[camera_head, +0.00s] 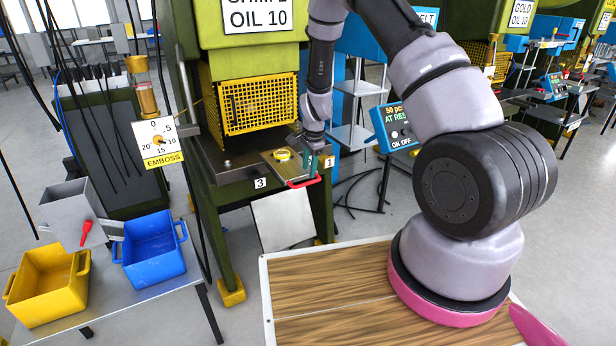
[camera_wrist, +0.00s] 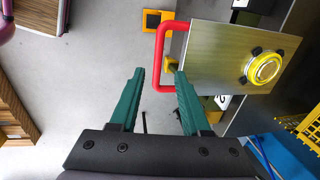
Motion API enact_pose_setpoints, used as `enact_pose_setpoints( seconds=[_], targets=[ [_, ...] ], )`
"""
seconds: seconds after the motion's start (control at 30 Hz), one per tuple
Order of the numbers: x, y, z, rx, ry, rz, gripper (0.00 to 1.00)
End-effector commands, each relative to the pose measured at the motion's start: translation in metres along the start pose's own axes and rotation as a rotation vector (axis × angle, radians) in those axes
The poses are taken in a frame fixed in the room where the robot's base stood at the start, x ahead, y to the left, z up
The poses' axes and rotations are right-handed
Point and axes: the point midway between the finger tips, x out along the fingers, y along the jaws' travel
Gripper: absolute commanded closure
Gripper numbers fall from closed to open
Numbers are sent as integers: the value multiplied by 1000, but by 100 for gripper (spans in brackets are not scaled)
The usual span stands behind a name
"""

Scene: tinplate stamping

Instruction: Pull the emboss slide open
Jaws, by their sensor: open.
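The emboss slide (camera_head: 291,171) is a flat metal plate with a round yellow-rimmed piece on it, lying at the front of the green press below the yellow mesh guard. It also shows in the wrist view (camera_wrist: 215,62). Its red U-shaped handle (camera_head: 304,183) sticks out at the front edge; the wrist view shows the handle (camera_wrist: 160,55) too. My gripper (camera_head: 314,160) is just above the handle. Its green fingers (camera_wrist: 160,72) are apart, with part of the handle seen between and beyond the tips. I cannot tell how deep the handle sits between them.
The yellow mesh guard (camera_head: 258,105) stands above the slide. A dial marked EMBOSS (camera_head: 157,140) hangs at its left. Blue (camera_head: 152,262) and yellow (camera_head: 48,290) bins stand on a grey table. A wood-topped surface (camera_head: 335,300) lies in front. A tilted pale panel (camera_head: 284,220) is below the slide.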

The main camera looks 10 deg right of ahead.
Motion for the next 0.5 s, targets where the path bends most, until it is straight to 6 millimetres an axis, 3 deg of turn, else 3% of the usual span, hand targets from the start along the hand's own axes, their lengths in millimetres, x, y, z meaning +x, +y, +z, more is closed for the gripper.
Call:
enact_pose_setpoints(
  seconds=[0.2,0.5],
  targets=[
    [-41,-1,1,-3,0,-3,53],
    [-58,1,0,-2,0,1,53]
  ],
)
